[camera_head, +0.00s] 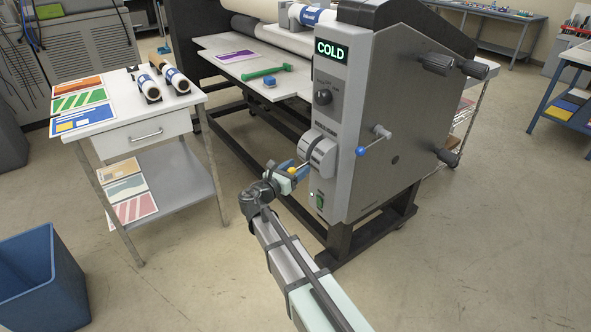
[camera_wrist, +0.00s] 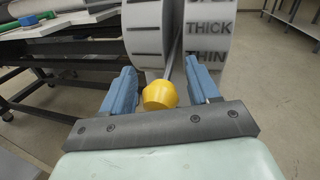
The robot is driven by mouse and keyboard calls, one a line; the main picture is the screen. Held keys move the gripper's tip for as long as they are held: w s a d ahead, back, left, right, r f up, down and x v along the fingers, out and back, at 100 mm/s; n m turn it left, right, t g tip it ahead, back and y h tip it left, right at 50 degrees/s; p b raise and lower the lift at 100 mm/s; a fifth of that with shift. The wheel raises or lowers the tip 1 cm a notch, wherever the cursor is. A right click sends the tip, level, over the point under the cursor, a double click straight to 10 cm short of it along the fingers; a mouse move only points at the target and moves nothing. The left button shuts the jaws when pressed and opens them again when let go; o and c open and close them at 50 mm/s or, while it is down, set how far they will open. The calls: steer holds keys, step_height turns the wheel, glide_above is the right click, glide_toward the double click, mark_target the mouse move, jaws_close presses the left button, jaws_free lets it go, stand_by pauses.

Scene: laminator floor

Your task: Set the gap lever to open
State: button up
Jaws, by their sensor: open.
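The gap lever is a thin metal rod with a yellow knob (camera_wrist: 160,95), coming out of a slot in a light grey drum (camera_head: 322,156) on the laminator's front. In the wrist view the drum (camera_wrist: 145,35) carries the words THICK and THIN; a label above them is cut off by the frame edge. The rod's exact setting cannot be told. My gripper (camera_head: 288,171) is at the drum, with its blue fingers (camera_wrist: 160,75) open, one on each side of the knob. Gaps show between the knob and both fingers. The knob also shows in the head view (camera_head: 291,170).
The laminator's grey side housing (camera_head: 400,130) has a COLD display (camera_head: 331,50), a dark knob (camera_head: 323,97), a blue-ended crank (camera_head: 362,151) and a green switch (camera_head: 319,200). A cart (camera_head: 165,110) and blue bin (camera_head: 40,275) stand left. Open floor (camera_head: 470,250) lies right.

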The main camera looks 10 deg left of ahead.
jaws_close()
stand_by(0.5)
